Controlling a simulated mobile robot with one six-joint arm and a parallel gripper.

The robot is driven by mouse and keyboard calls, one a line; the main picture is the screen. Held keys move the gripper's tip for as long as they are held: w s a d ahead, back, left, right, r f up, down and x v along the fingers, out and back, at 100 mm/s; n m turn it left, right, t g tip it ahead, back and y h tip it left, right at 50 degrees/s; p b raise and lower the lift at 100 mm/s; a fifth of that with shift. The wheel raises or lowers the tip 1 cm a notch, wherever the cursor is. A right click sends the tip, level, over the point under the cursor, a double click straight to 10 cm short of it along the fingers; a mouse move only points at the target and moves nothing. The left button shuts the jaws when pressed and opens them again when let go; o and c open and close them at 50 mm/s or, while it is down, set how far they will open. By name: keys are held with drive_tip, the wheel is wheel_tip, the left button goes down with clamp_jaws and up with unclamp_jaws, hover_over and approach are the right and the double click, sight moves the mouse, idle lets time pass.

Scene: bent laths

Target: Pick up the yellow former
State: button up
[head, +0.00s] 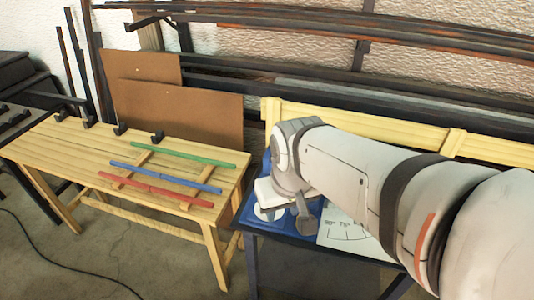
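I cannot make out a yellow former for certain in the head view. My arm crosses the right half and hides much of the dark table (330,250) under it. My gripper (304,222) is at the arm's far end, low over a blue surface (248,212) on that table. Its fingers are not clear enough to show whether they are open or hold anything. Green (195,154), blue (165,177) and red (155,188) laths lie across two wooden strips on the wooden bench (60,155) at left.
A paper sheet with drawn curves (345,235) lies on the dark table, partly behind my arm. A pale yellow wooden rail (390,122) runs behind it. Brown boards (175,115) stand behind the bench. Dark clamps line the bench's back edge. A cable (75,265) lies on the floor.

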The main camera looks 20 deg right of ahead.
drive_tip(key=shift+o, duration=1.2)
drive_tip(key=shift+w+d+f, duration=0.1)
drive_tip(key=shift+w+d, duration=0.05)
drive_tip(key=shift+w, duration=0.2)
drive_tip(key=w+d+f+m+g+p, duration=0.2)
drive_tip(key=w+d+f+m+g, duration=0.1)
drive_tip(key=w+d+f+m, duration=1.05)
drive_tip(key=f, duration=0.2)
drive_tip(key=s+f+m, duration=0.1)
drive_tip(key=f, duration=0.2)
drive_tip(key=s+a+f+m, duration=0.1)
drive_tip(key=f, duration=0.2)
drive_tip(key=shift+p, duration=0.35)
drive_tip(key=shift+r, duration=0.1)
clamp_jaws()
